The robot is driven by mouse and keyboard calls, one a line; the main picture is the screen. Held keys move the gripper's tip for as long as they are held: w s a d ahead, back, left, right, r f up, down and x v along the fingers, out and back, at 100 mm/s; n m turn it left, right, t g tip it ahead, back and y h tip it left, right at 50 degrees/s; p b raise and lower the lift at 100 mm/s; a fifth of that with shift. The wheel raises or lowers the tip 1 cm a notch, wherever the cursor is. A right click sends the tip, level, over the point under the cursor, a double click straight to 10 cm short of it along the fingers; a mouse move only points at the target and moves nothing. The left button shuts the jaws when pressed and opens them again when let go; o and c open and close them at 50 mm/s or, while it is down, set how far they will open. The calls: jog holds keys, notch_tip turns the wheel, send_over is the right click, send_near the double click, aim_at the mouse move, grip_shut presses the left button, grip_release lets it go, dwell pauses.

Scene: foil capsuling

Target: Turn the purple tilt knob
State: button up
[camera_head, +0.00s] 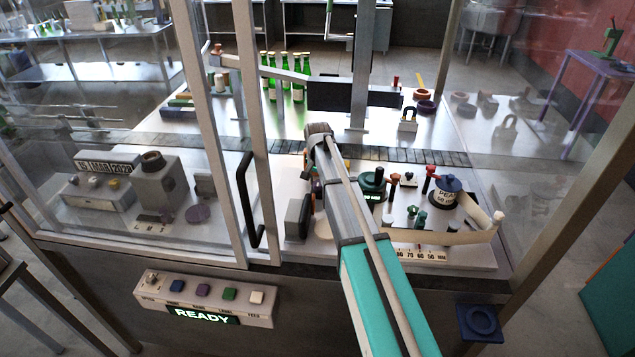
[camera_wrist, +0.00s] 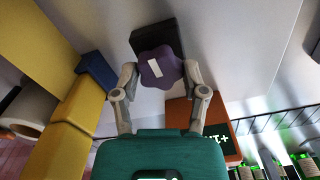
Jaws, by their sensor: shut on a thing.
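The purple tilt knob (camera_wrist: 157,70) is a lobed knob with a white rectangular mark on its face, in the upper middle of the wrist view. It sits in front of a dark block (camera_wrist: 158,38). My gripper (camera_wrist: 159,76) has one finger on each side of the knob and is shut on it. The white mark is slightly tilted from upright. In the head view my teal and grey arm reaches through the opening of the enclosure, and the knob is hidden behind it.
A yellow part (camera_wrist: 72,115) and a blue block (camera_wrist: 96,72) lie left of my gripper in the wrist view. An orange-brown box (camera_wrist: 202,125) with a lit display is close at right. Green bottles (camera_head: 298,90) stand behind. The door frame with a black handle (camera_head: 247,200) is left of my arm.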

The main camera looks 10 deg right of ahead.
jog(key=n, duration=0.4)
jog(key=shift+n, duration=1.6)
jog(key=o, duration=1.2)
jog(key=shift+c, duration=0.2)
